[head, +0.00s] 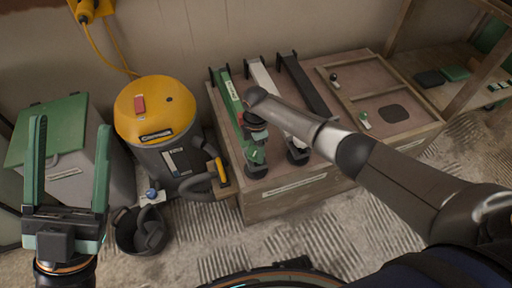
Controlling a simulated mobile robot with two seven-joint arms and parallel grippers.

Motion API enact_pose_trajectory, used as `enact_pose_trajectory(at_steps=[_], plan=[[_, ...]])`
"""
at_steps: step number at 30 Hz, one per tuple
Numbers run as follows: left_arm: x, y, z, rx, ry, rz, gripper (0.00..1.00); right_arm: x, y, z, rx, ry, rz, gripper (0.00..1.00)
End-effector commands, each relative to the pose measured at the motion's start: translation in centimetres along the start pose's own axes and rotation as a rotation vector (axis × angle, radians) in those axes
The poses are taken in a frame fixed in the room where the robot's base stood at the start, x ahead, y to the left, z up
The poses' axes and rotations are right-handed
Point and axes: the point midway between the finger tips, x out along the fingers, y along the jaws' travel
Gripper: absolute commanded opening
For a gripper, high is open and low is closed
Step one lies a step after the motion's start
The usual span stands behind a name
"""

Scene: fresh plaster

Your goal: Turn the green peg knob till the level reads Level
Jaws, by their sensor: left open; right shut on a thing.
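A green bar (229,92) with a pale label lies on the left part of the wooden bench, with a dark round base (256,172) at its near end. My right gripper (256,153) points down over this near end and is shut on the green peg knob there. The gripper and wrist mostly hide the knob, and its turn angle cannot be made out. The level's reading is too small to read. My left gripper (71,125) is open and empty, fingers up, at the far left, well away from the bench.
A white bar (262,77) and a black bar (304,86) lie right of the green one. A yellow-topped vacuum (157,110), a green-lidded bin (55,130) and a black bucket (140,238) stand left. A framed board (385,85) occupies the bench's right side.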

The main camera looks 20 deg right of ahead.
Motion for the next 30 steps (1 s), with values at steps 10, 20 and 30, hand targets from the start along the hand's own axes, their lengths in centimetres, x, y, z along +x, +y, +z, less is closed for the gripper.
enact_pose_trajectory(at_steps=[10,20,30], plan=[[0.1,-0.08,-0.09,0.002,0.001,-0.001,0.7,-0.02,-0.04,-0.22,-0.087,0.005,-0.001,0.12],[0.1,-0.09,-0.1,0.003,0.002,-0.002,0.7,-0.02,-0.04,-0.24,-0.092,0.005,-0.001,0.12],[0.15,-0.12,-0.13,0.003,0.004,-0.002,0.7,-0.01,-0.03,-0.14,-0.09,0.003,-0.001,0.97]])
